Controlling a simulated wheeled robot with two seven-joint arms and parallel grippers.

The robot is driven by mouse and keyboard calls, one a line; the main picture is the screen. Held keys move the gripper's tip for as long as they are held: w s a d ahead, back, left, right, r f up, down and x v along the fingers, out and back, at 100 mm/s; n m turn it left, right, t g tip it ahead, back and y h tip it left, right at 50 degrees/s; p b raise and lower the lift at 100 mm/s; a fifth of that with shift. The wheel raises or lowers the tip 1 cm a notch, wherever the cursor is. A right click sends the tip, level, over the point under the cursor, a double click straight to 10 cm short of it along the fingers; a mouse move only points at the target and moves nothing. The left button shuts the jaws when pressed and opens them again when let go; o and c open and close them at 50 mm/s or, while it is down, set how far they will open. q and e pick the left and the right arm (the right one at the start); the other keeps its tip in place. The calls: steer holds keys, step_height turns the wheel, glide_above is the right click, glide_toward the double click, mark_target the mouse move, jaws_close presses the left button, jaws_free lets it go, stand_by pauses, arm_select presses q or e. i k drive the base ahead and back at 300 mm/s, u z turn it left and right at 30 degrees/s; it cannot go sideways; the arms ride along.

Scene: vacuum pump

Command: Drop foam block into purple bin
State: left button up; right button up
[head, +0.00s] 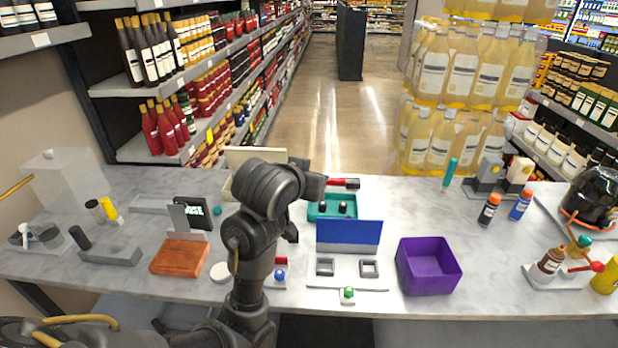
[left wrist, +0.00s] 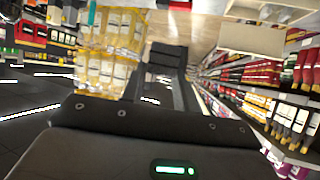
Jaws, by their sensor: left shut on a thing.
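The purple bin (head: 428,266) stands open on the counter right of centre, and I see nothing in it. My left gripper (head: 316,187) is raised over the counter, to the left of the bin and farther back. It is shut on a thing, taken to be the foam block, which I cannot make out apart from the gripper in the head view. In the left wrist view a dark shape shows ahead of the gripper body; its outline merges with the dark background. My right gripper is not in view.
A blue panel (head: 348,233) stands on a white plate left of the bin. A teal tray (head: 318,208) and a red-and-black tool (head: 340,183) are behind it.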

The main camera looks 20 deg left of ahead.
mark_target(418, 273)
steer(key=z, duration=3.7)
steer(key=k, duration=0.85)
steer(key=u, duration=1.3)
